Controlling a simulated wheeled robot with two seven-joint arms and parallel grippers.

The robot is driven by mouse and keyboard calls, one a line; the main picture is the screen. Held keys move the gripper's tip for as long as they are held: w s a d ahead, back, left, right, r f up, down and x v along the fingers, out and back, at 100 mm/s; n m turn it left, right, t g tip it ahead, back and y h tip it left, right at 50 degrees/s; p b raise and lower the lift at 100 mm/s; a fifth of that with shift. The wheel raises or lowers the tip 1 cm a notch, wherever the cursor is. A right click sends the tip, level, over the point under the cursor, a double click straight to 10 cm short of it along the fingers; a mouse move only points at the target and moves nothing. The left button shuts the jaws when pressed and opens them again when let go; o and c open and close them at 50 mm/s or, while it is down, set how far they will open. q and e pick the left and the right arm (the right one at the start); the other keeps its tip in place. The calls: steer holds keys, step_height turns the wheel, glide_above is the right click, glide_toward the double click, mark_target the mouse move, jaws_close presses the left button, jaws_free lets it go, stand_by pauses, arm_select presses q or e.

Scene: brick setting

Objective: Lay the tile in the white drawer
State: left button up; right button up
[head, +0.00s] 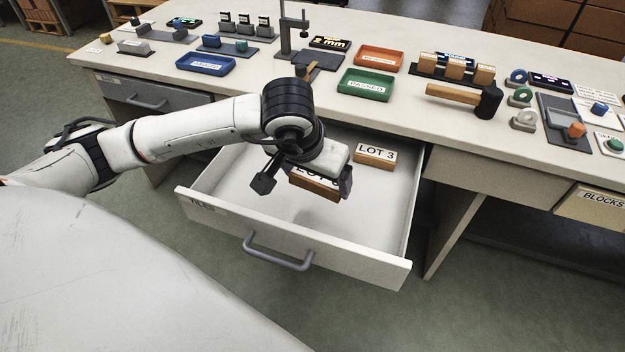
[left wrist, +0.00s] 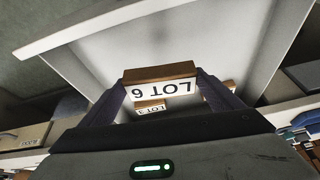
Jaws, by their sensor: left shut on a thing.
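The white drawer (head: 384,262) is pulled out from the bench. My left gripper (head: 318,186) is over the drawer, shut on a brown tile with a white "LOT 6" label (head: 314,188). In the left wrist view the tile (left wrist: 160,82) sits between the two fingers, label toward the camera. In the head view my gripper covers part of the tile and its label. The tile appears to be above the drawer floor. Another tile, labelled "LOT 3" (head: 375,155), lies at the back right of the drawer. My right gripper is in neither view.
The drawer floor left of the tiles is clear. On the bench above stand a green tray (head: 366,86), an orange tray (head: 379,57), a blue tray (head: 206,64), a mallet (head: 470,98) and a dark stand (head: 286,35). A drawer marked "BLOCKS" (head: 596,203) is at the right.

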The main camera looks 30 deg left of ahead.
arm_select(q)
steer(key=shift+n, duration=0.5)
steer(key=w+a+b, duration=0.1)
steer(key=w+a+f+b, duration=0.1)
steer(key=b, duration=0.1)
steer(key=w+a+b, duration=0.1)
steer(key=a+b, duration=0.1)
steer(key=shift+w+f, duration=0.1)
steer(key=shift+f, duration=0.3)
steer(key=b, duration=0.4)
glide_toward(309, 197)
steer(key=x, duration=0.5)
steer(key=shift+w, duration=0.2)
steer(key=shift+f, duration=0.3)
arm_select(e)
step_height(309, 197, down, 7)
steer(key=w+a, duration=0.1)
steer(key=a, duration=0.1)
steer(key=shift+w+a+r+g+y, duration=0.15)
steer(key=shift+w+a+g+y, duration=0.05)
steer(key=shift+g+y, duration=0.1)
arm_select(q)
steer(key=shift+f, duration=0.15)
steer(key=o, duration=1)
